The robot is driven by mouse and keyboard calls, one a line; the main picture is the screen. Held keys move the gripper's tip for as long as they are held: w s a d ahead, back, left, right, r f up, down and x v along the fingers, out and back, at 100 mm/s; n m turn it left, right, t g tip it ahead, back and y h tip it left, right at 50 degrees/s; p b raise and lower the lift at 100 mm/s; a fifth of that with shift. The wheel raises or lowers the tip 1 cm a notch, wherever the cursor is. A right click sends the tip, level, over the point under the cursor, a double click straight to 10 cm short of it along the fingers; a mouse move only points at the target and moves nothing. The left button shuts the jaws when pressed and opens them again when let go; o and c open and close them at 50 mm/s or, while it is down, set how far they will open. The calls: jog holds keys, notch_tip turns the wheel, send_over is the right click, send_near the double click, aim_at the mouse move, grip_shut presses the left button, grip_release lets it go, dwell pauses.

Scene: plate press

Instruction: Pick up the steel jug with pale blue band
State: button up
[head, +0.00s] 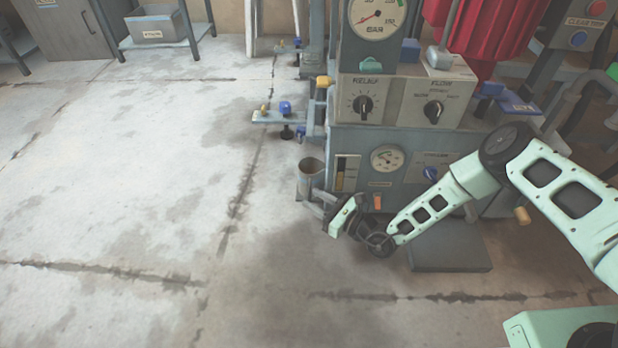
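A grey steel jug (311,174), open at the top and upright, shows left of the press's lower front in the head view. A pale blue band cannot be made out clearly at this size. My gripper (312,203) reaches in from the right at the jug's lower part, its fingers pointing left. The fingers overlap the jug's lower edge in the picture. I cannot tell whether they touch or grip it. The jug's base and what supports it are hidden or too small to tell.
The grey press (400,150), with dials and knobs, stands right behind the jug. A blue-knobbed bracket (285,116) juts out left of it. A dark floor plate (450,250) lies below my arm. A grey bin (152,30) stands at the back left. The floor at left is clear.

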grip_shut()
jog(key=shift+r, duration=0.15)
dwell(0.4)
